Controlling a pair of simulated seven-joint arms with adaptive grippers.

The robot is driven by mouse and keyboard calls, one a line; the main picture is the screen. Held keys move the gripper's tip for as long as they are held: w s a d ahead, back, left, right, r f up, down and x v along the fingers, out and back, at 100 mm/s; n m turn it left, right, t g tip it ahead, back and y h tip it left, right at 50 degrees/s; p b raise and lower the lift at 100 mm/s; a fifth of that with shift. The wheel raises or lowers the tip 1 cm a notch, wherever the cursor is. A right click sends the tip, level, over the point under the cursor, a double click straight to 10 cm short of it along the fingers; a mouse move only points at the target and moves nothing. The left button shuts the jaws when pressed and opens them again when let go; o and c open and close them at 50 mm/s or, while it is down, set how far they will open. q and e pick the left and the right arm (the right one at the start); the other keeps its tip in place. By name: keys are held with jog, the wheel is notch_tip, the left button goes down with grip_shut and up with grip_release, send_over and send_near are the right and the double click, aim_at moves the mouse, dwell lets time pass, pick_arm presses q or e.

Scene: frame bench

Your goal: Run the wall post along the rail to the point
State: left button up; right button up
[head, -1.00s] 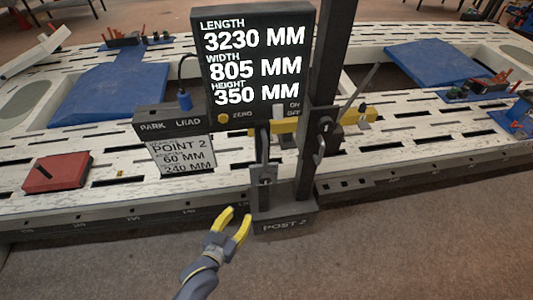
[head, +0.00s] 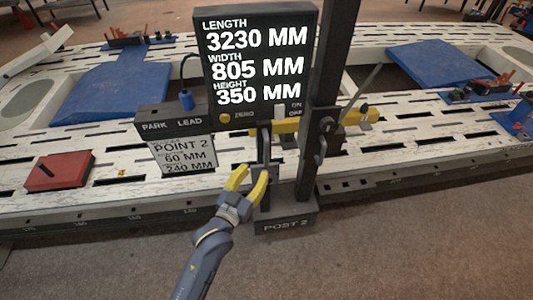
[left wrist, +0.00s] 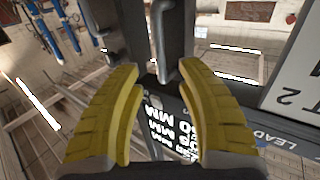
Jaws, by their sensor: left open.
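The dark wall post (head: 335,65), its foot marked POST 2 (head: 286,223), stands upright at the bench's near edge, on a dark rail (head: 130,217) with numbers. It carries a lit display (head: 260,60) reading LENGTH 3230, WIDTH 805, HEIGHT 350 MM. A card (head: 183,157) reading POINT 2, 60 MM, 240 MM hangs at its left. My left gripper (head: 249,178), yellow-fingered, is open in front of a dark upright handle (head: 264,148) low on the post. In the left wrist view, dark bars (left wrist: 157,35) show beyond the fingertips (left wrist: 157,72); I cannot tell whether they touch. My right gripper is out of view.
The white slotted bench (head: 110,190) spreads behind the post. A red block (head: 58,171) sits on it at left, a yellow piece (head: 290,126) is behind the post, and blue pads (head: 115,90) lie farther back. The floor in front (head: 420,250) is clear.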

aim_at(265, 155)
pick_arm(q)
jog(key=x, duration=0.9)
jog(key=shift+w, duration=0.1)
jog(key=shift+c, duration=0.5)
grip_shut()
